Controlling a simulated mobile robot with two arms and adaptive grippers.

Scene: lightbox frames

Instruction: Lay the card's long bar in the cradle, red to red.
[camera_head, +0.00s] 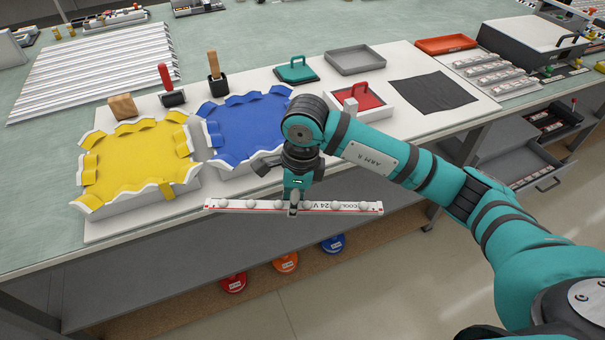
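My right gripper (294,203) is shut on a long white bar (345,208) near its middle. The bar has several white round bulbs, a thin red stripe and red marks near its ends. Its print reads "COOL" and "24 V". It lies roughly level across the picture, in front of the table's front edge. A lightbox frame with blue lining (243,130) stands behind the gripper, and one with yellow lining (125,165) stands to its left. I cannot make out a card or clearly identify the cradle. My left gripper is out of view.
Several bars (497,75) lie right.

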